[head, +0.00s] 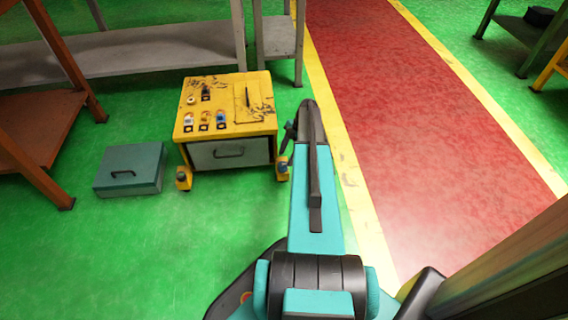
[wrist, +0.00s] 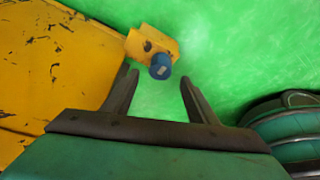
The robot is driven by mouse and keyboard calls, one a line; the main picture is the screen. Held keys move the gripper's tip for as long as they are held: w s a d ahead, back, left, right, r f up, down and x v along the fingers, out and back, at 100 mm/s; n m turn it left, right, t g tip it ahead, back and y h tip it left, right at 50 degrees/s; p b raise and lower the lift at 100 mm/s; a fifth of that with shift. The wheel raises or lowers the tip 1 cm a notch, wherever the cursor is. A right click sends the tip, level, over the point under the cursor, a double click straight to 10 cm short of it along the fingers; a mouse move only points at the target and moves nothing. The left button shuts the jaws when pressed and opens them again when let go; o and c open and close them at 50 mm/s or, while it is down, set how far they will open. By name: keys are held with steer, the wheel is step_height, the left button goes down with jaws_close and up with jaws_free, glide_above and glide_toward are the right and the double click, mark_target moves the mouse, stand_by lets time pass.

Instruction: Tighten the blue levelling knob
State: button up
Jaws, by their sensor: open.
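The blue levelling knob (wrist: 160,67) sits on a yellow bracket (wrist: 150,43) at the corner of the yellow cart. In the wrist view it shows just beyond my gripper (wrist: 156,80), roughly between the two dark fingertips. The fingers are apart with nothing held, and I cannot tell whether either touches the knob. In the head view the blue knob (head: 283,162) is at the cart's front right corner, and my gripper (head: 287,138) is close above it, partly hidden by my arm.
The yellow cart (head: 225,128) carries several small parts on top, and its worn top (wrist: 50,60) fills the wrist view's left. A teal box (head: 130,168) lies on the floor to its left. Grey shelving (head: 140,55) stands behind. The red walkway (head: 420,130) is clear.

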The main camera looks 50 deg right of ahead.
mark_target(283, 164)
steer(key=shift+b+x, duration=0.5)
steer(key=shift+x, duration=1.6)
steer(key=shift+c, duration=0.5)
steer(key=c, duration=1)
steer(key=shift+s+r+m, duration=0.1)
steer(key=shift+m, duration=0.2)
